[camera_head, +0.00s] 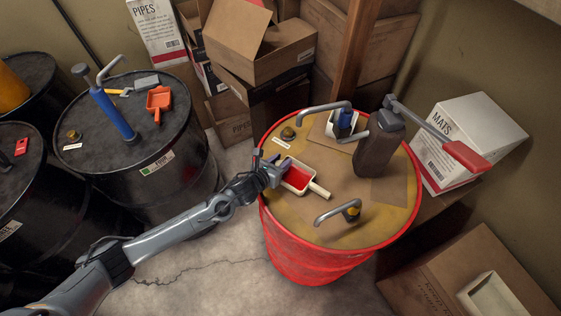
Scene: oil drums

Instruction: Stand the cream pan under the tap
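The cream pan (298,178) lies on the worn top of the red drum (350,205). Its inside is red, and its cream handle points to the lower right. My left gripper (281,168) reaches in from the left and is at the pan's left edge. I cannot tell whether its fingers are closed on the rim. A second grey curved spout (322,108) runs along the back of the drum top. My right gripper is not in view.
A brown hand pump (378,148) with a red-ended lever (467,156) stands on the drum's right side. A black drum (172,178) with a blue pump (111,114) stands left. Boxes (262,50) crowd the back.

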